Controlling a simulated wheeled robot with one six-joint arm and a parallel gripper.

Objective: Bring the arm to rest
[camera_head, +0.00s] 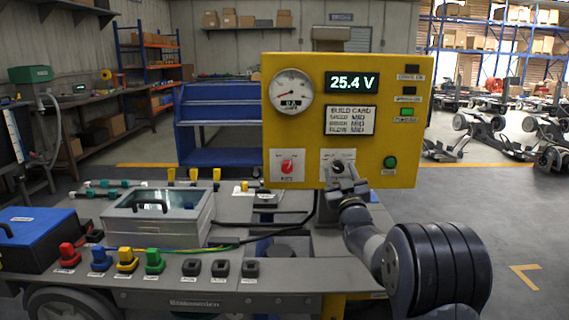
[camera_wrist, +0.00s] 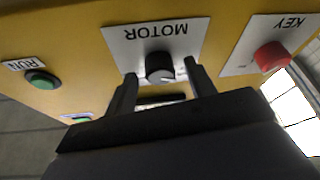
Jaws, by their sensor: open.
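My gripper (camera_wrist: 160,90) is open in the wrist view, its two fingers on either side of and just below the black MOTOR knob (camera_wrist: 160,66). I cannot tell whether the fingers touch the knob or its white plate. In the head view my gripper (camera_head: 341,180) is at the lower part of the yellow panel (camera_head: 220,0), partly covering the knob's plate. My arm reaches up to it from the lower right.
The panel also bears a red KEY knob (camera_head: 287,166), a green RUN button (camera_head: 390,162), a gauge (camera_head: 291,94) and a 25.4 V display (camera_head: 352,82). A clear-lidded box (camera_head: 160,222) and colored connectors stand on the chassis at left.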

